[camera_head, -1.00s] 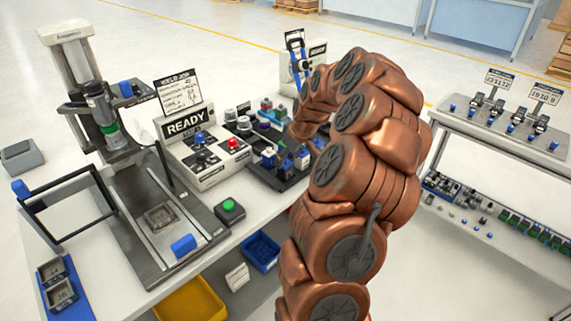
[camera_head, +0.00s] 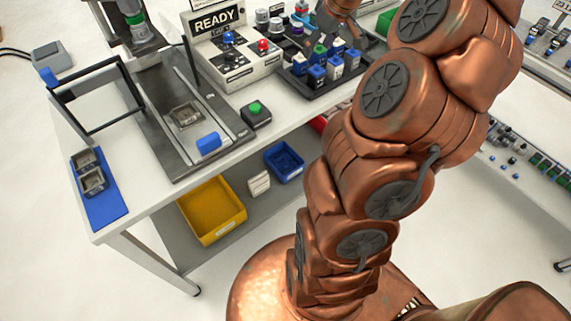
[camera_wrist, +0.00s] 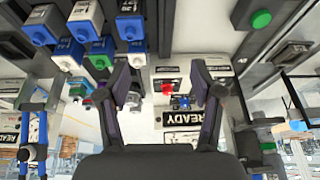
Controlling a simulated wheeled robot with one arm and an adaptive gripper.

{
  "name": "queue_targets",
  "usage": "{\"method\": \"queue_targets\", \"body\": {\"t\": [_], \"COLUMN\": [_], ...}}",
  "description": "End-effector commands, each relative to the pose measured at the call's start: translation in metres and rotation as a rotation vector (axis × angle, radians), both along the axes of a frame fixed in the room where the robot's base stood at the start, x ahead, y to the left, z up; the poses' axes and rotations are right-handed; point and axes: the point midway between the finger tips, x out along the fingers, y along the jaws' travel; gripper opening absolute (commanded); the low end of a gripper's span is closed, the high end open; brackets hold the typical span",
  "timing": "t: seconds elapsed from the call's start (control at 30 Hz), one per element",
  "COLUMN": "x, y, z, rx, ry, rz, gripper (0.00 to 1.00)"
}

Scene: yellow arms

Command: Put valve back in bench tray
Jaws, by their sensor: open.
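The dark bench tray (camera_head: 287,77) stands on the white bench beside the READY panel. It holds several small blocks with blue, white, green and red parts; I cannot tell which one is the valve. In the wrist view, blue-capped white blocks (camera_wrist: 86,20) in the tray fill the upper left. My gripper (camera_wrist: 160,85) is open, with no object visible between its fingers. Its left finger is close to the tray blocks. In the head view my wrist is over the back of the tray, and the fingers are not clearly visible.
The READY panel (camera_head: 235,60) and green button box (camera_head: 256,113) stand left of the tray. A press with a fixture plate (camera_head: 165,120) and blue block (camera_head: 209,144) is farther left. A yellow bin (camera_head: 212,208) and blue bin (camera_head: 284,162) sit below. Another bench is at right.

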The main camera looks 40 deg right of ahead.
Motion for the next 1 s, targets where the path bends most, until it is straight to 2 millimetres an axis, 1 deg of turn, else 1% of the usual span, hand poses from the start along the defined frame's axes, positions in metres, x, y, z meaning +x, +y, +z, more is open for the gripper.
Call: {"method": "queue_targets", "body": {"t": [0.03,0.07,0.1,0.13,0.17,0.2,0.27,0.3,0.37,0.4,0.47,0.5,0.57,0.63,0.7,0.8,0.9,1.0], "x": [0.003,0.003,0.001,-0.001,-0.005,-0.012,-0.024,-0.034,-0.05,-0.063,-0.083,-0.097,-0.121,-0.148,-0.177,-0.212,-0.238,-0.256], "y": [0.029,0.047,0.073,0.091,0.11,0.134,0.166,0.187,0.214,0.231,0.253,0.266,0.284,0.3,0.312,0.322,0.327,0.33], "z": [0.005,0.006,0.009,0.011,0.011,0.011,0.012,0.01,0.009,0.007,0.003,0.001,-0.005,-0.011,-0.017,-0.027,-0.034,-0.04], "rx": [0.009,0.017,0.024,0.029,0.036,0.042,0.048,0.05,0.052,0.049,0.046,0.042,0.036,0.026,0.013,-0.003,-0.015,-0.022], "ry": [0.013,0.025,0.043,0.056,0.073,0.098,0.13,0.159,0.193,0.22,0.258,0.283,0.325,0.369,0.412,0.465,0.496,0.522], "rz": [0.032,0.047,0.067,0.083,0.095,0.112,0.129,0.139,0.148,0.151,0.152,0.149,0.142,0.126,0.103,0.066,0.03,0.003], "gripper": [0.66,0.66,0.66,0.66,0.66,0.66,0.66,0.66,0.66,0.66,0.66,0.66,0.66,0.66,0.66,0.66,0.66,0.66]}}
